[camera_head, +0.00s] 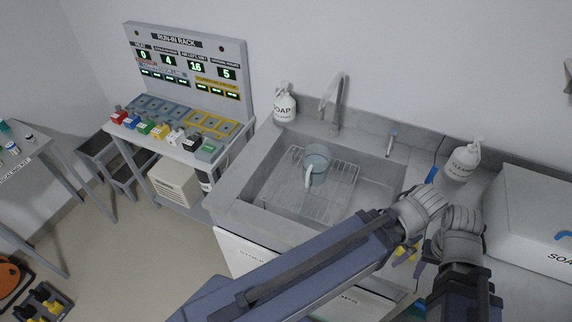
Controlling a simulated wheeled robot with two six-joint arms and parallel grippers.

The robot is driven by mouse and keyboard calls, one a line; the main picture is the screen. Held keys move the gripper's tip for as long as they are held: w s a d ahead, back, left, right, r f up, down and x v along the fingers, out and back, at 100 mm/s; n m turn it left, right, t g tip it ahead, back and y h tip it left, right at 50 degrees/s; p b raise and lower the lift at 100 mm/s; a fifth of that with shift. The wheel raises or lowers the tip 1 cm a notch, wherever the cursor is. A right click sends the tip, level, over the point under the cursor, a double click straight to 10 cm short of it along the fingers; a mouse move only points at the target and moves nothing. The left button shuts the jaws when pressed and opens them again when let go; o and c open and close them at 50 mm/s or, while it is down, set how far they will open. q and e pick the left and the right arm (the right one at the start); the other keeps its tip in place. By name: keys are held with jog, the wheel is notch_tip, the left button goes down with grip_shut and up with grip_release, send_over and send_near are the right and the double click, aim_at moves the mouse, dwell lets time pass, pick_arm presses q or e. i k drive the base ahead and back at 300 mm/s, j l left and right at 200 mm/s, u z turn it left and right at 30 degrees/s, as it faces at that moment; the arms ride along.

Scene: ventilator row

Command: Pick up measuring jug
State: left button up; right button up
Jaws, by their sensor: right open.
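The measuring jug (317,160) is a pale blue, see-through vessel with a white handle on its near side. It stands on a wire rack (337,188) in the sink. My right gripper (408,254) shows only in small part, with yellow bits between my arm links at the lower right. It is open and well apart from the jug, to its right and nearer to me. My arm hides much of this gripper. My left gripper is not in view.
A soap bottle (284,103) and a tap (334,101) stand behind the sink. A second white pump bottle (461,161) and a large pale box (530,218) are at the right. The run-in rack (187,62) stands left of the sink.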

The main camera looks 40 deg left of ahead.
aim_at(317, 160)
jog(key=u, duration=0.7)
jog(key=z, duration=2.05)
jog(key=u, duration=2.5)
jog(key=i+j, duration=0.1)
jog(key=j, duration=0.3)
jog(key=i+j, duration=0.1)
jog(key=j, duration=0.3)
